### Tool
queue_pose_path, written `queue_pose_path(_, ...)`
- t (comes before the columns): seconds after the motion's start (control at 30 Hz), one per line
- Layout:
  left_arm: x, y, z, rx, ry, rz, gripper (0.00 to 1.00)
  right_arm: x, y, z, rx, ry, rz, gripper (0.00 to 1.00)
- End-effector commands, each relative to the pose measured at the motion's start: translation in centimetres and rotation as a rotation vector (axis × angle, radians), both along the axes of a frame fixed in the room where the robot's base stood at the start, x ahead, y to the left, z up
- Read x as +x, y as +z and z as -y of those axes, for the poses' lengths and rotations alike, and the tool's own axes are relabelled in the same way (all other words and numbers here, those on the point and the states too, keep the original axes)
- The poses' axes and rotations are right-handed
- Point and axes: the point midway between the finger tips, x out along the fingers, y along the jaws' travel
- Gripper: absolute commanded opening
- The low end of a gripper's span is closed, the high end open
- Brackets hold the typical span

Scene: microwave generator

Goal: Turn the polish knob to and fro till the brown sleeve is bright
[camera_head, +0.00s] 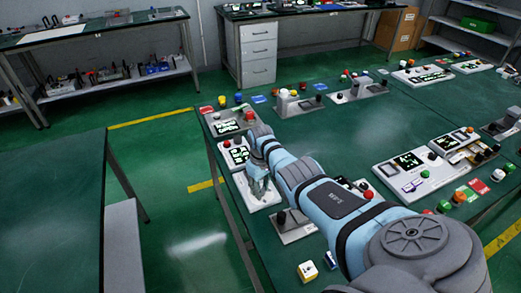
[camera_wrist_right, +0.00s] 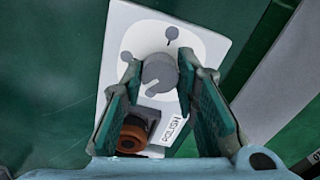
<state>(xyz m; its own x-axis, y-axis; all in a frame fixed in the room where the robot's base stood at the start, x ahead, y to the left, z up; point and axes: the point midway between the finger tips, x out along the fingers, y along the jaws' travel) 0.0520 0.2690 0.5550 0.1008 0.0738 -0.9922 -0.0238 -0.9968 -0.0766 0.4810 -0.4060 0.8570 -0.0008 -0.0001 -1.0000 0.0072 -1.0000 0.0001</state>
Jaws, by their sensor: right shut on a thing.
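In the right wrist view, a grey polish knob (camera_wrist_right: 158,74) sits on a white plate (camera_wrist_right: 131,25) labelled POLISH. My right gripper (camera_wrist_right: 159,80) has its two fingers on either side of the knob and is shut on it. A brown sleeve (camera_wrist_right: 132,134), orange-brown on its side and dark in its centre, lies on the plate beside the left finger, partly hidden by it. In the head view my right gripper (camera_head: 259,187) reaches down to the white plate (camera_head: 247,199) at the table's left edge. The knob is hidden there. My left gripper is not in view.
The green table (camera_head: 330,140) carries several panels with screens, knobs and coloured buttons. A panel with a small screen (camera_head: 238,154) stands just behind my right gripper. A grey unit with a black knob (camera_head: 292,226) is to its right. Another green table (camera_head: 50,210) stands at left across a gap.

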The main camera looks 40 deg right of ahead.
Motion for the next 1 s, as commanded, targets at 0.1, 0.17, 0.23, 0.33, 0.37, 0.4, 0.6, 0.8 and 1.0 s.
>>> queue_pose_path(0.1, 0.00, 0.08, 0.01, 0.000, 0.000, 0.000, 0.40, 0.06, 0.05, 0.01, 0.000, 0.076, 0.002, 0.00)
queue_pose_path(0.17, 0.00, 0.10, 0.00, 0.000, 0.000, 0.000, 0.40, 0.07, 0.05, 0.01, -0.001, 0.110, 0.002, 0.00)
queue_pose_path(0.23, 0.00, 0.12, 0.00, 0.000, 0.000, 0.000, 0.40, 0.08, 0.05, 0.01, -0.001, 0.143, 0.003, 0.00)
queue_pose_path(0.33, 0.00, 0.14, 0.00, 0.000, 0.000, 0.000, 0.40, 0.09, 0.05, 0.01, -0.001, 0.180, 0.003, 0.00)
queue_pose_path(0.37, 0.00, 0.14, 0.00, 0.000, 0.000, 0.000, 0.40, 0.09, 0.05, 0.01, -0.001, 0.188, 0.003, 0.00)
queue_pose_path(0.4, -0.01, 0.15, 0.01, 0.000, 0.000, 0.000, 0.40, 0.09, 0.05, 0.01, -0.001, 0.199, 0.003, 0.00)
queue_pose_path(0.6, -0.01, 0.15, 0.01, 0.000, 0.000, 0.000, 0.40, 0.10, 0.04, 0.00, 0.000, 0.224, 0.003, 0.00)
queue_pose_path(0.8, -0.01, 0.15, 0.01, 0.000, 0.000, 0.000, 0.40, 0.11, 0.05, 0.00, 0.000, 0.225, 0.003, 0.00)
queue_pose_path(1.0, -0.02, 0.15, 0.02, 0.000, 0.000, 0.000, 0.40, 0.11, 0.05, 0.00, 0.000, 0.224, 0.003, 0.37)
